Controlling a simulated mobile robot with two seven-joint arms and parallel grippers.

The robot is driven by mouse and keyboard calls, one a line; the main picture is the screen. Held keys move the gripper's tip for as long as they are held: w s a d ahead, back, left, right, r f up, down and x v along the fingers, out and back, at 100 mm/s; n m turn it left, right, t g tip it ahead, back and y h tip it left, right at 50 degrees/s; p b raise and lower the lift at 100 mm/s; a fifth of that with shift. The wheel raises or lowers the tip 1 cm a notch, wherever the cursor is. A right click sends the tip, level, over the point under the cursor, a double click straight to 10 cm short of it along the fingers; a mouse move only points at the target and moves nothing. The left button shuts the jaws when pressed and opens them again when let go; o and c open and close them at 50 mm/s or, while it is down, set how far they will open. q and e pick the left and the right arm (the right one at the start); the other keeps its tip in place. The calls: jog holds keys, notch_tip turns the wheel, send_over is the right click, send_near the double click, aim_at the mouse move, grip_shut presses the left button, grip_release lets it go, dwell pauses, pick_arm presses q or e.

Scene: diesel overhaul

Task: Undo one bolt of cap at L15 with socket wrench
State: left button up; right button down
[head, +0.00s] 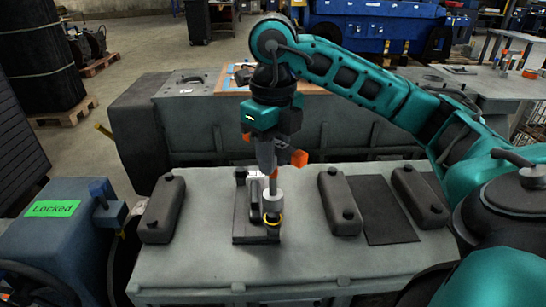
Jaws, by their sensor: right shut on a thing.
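My right gripper (266,148) comes down from above and is shut on the socket wrench (273,190), a grey tool with orange parts held upright. The wrench's lower end is over the near right part of a small dark assembly (242,222) on the grey engine top, which I take to be the cap. A yellow ring (272,223) shows around the foot of the tool there. I cannot tell if the socket is seated on the bolt, as the tool hides it. My left gripper is not in view.
Dark covers stand on the engine top (200,262), one on the left (163,210) and two on the right (340,200) (421,196). A flat dark plate (388,212) lies between the right ones. A blue unit with a green "Locked" sign (54,208) is at left.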

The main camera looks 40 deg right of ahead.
jog(key=shift+r, duration=3.05)
jog(key=s+a, duration=0.4)
jog(key=s, duration=0.1)
jog(key=shift+s+a, duration=0.2)
jog(key=shift+a, duration=0.1)
jog(key=shift+f, duration=0.1)
